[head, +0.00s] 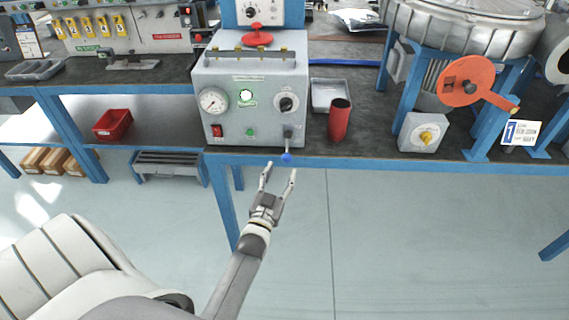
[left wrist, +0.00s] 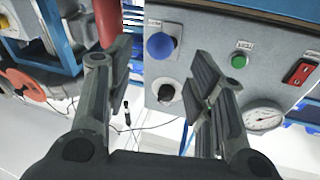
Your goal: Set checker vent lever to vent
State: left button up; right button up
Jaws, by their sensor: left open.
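The checker (head: 252,95) is a grey box on the bench, with a gauge, a dark knob, a red switch and a green button. Its vent lever, tipped with a blue ball (head: 287,157), hangs low at the front right of the box. My left gripper (head: 279,172) is open and empty, just in front of and below the ball, apart from it. In the left wrist view the blue ball (left wrist: 161,46) shows between the open fingers, beyond them. The lever's stem is mostly hidden behind the ball there. My right gripper is in no view.
A red cup (head: 339,120) and a grey tray (head: 330,95) stand right of the checker. A grey box with a yellow knob (head: 425,137) and a blue-framed machine with an orange disc (head: 466,82) are farther right. The floor before the bench is clear.

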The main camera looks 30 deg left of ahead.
pick_arm(q)
jog(key=shift+v, duration=2.4)
jog(key=shift+w, duration=0.1)
jog(key=s+d+f+m+g+h, duration=0.1)
jog(key=s+d+f+g+h, duration=0.25)
jog(key=f, duration=0.75)
jog(key=s+d+f+m+g, duration=0.1)
jog(key=s+d+f+g, duration=0.25)
jog(key=s+f, duration=0.45)
jog(key=s+d+f+g+h, duration=0.2)
jog(key=d+f, duration=0.2)
jog(key=f, duration=0.9)
jog(key=s+f+m+g, duration=0.1)
jog(key=s+f+g, duration=0.3)
jog(key=s, duration=1)
jog(key=s+f+m+g, duration=0.1)
jog(key=s+f+g, duration=0.3)
jog(key=s+f, duration=0.4)
jog(key=s, duration=0.6)
jog(key=shift+a+f+g+p, duration=0.2)
jog(key=shift+f+g+p, duration=0.1)
jog(key=shift+p, duration=0.05)
